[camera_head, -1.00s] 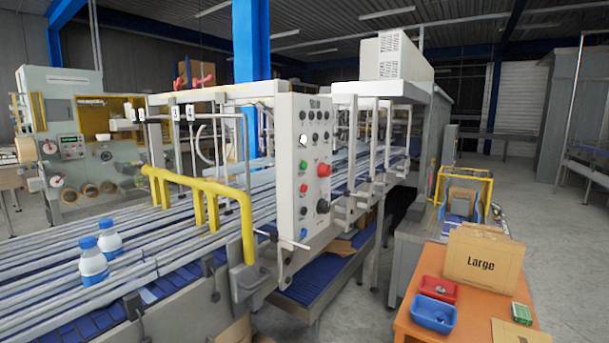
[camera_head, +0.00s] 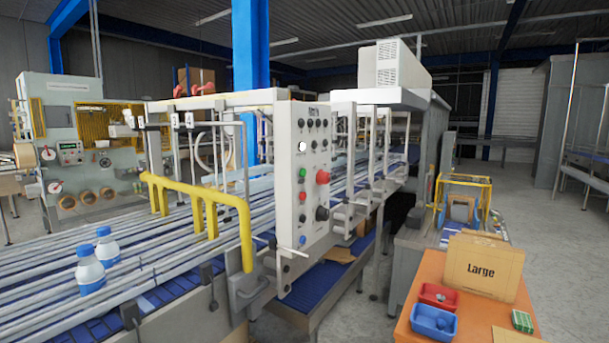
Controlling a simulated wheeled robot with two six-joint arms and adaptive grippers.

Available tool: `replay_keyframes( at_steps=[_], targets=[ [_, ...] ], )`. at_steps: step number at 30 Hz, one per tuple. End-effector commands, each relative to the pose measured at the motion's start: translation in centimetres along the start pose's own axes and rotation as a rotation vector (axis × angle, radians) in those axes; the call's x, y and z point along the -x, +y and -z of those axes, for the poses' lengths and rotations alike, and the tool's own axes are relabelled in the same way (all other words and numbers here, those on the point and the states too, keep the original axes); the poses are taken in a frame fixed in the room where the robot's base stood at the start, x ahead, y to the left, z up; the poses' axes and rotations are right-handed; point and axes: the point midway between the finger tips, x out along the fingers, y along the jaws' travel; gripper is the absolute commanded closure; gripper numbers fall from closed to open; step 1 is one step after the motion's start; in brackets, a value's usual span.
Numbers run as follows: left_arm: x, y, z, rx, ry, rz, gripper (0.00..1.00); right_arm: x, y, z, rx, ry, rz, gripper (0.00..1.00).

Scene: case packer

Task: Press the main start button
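A white control panel (camera_head: 313,215) stands upright at the middle of the head view, at the end of the case packer. It carries a green button (camera_head: 303,172) on its left side and a large red button (camera_head: 323,176) to the right of it. A smaller red button (camera_head: 302,196) sits below the green one, with a black knob (camera_head: 322,213) and a blue button (camera_head: 302,240) lower down. Several dark knobs and a white round dial (camera_head: 302,147) are above. The labels are too small to read. Neither of my grippers shows.
A yellow guard rail (camera_head: 205,205) stands left of the panel over the conveyor (camera_head: 150,260), which carries two blue-capped bottles (camera_head: 89,270). An orange table (camera_head: 425,270) at front right holds a "Large" carton (camera_head: 483,267) and red and blue trays (camera_head: 434,322). Grey floor (camera_head: 545,220) is clear at right.

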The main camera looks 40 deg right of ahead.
Motion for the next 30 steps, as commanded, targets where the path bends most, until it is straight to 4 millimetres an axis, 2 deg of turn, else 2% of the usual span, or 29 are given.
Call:
replay_keyframes(
  at_steps=[1, 6, 30],
  targets=[
    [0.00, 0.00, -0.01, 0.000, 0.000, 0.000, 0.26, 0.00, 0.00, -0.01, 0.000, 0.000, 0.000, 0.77],
    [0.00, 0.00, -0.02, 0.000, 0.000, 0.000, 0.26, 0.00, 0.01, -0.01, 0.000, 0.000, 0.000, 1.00],
    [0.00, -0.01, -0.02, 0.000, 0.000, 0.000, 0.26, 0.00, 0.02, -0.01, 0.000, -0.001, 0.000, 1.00]
  ],
)
